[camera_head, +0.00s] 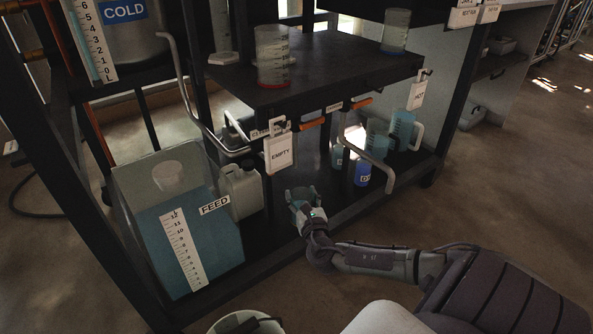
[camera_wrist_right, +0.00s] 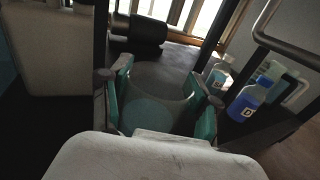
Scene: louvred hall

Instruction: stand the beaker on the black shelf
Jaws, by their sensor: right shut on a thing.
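My right gripper (camera_head: 306,201) is low in front of the rack in the head view. In the right wrist view its teal finger pads (camera_wrist_right: 162,104) stand on both sides of a clear, grey-looking beaker (camera_wrist_right: 160,76) and are shut on it. The beaker's lower part is hidden by the gripper's pale body. In the head view the held beaker is hard to make out. The black shelf (camera_head: 335,62) is above and behind the gripper. It bears a clear beaker with a red base (camera_head: 272,62) and another clear beaker (camera_head: 396,32). My left gripper is not in view.
On the lower deck are a blue bottle (camera_head: 362,173), clear jugs (camera_head: 401,126) and a white canister (camera_head: 241,190). A blue feed tank (camera_head: 195,236) stands at left. Bent metal handles (camera_head: 371,150) and an EMPTY tag (camera_head: 279,153) stick out in front. The shelf's middle is clear.

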